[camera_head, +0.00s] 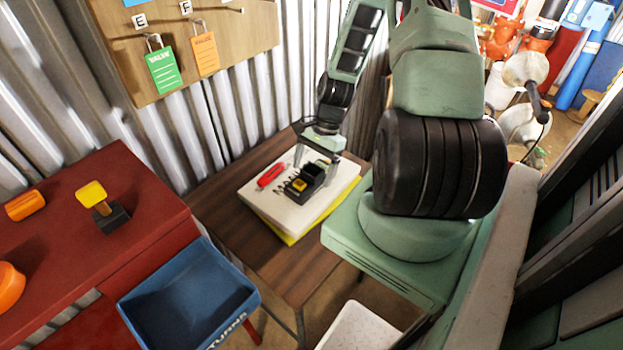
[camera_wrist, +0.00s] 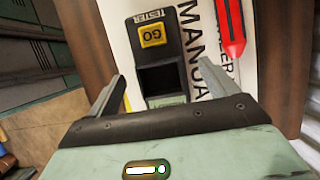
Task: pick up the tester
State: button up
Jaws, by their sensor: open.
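The tester is a small black box with a yellow GO button and a dark recess. In the head view the tester (camera_head: 303,182) lies on a white manual on the wooden table. In the wrist view the tester (camera_wrist: 158,52) shows its label at the far end. My gripper (camera_head: 318,162) is over the manual, right at the tester. In the wrist view my gripper (camera_wrist: 160,80) is open, with one finger to each side of the tester's near part. Whether the fingers touch it I cannot tell.
The white manual (camera_head: 283,210) lies on a yellow item (camera_head: 318,223) on the table (camera_head: 222,197). A red tool (camera_head: 270,175) lies beside the tester. A blue bin (camera_head: 187,295) and a red bench (camera_head: 110,185) stand to the left. A tag board (camera_head: 235,50) hangs behind.

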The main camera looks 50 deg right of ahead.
jog(key=shift+x, duration=1.45)
jog(key=shift+c, duration=0.3)
jog(key=c, duration=1.2)
jog(key=shift+r, duration=0.1)
